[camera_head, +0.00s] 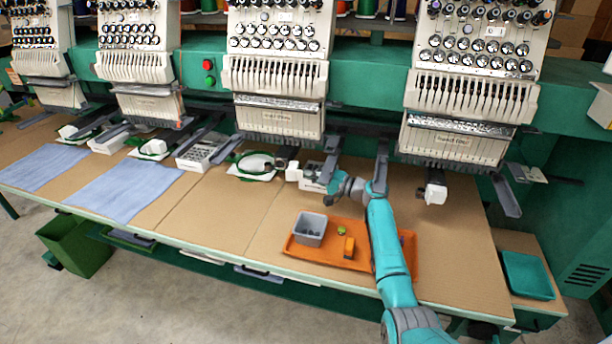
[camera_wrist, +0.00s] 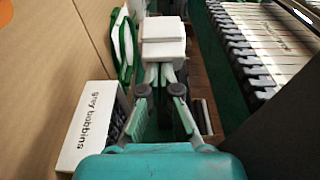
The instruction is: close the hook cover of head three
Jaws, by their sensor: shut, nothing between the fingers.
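A white block-shaped hook cover (camera_wrist: 163,42) is straight ahead of my gripper in the wrist view. In the head view a white cover end (camera_head: 292,171) shows under the third machine head from the left (camera_head: 281,115). My gripper (camera_wrist: 164,74) is shut and empty, its fingertips at the near edge of the white block. Whether they touch it I cannot tell. In the head view my gripper (camera_head: 330,188) is low over the table beside the cover, and its tips are hard to make out. Whether the cover is open or shut is unclear.
A white box marked "grey bobbins" (camera_wrist: 88,130) stands close left of my fingers in the wrist view. A green hoop (camera_wrist: 125,45) lies beyond it. An orange tray (camera_head: 325,258) holds a grey bin (camera_head: 310,229). Another white hook unit (camera_head: 434,190) is at right.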

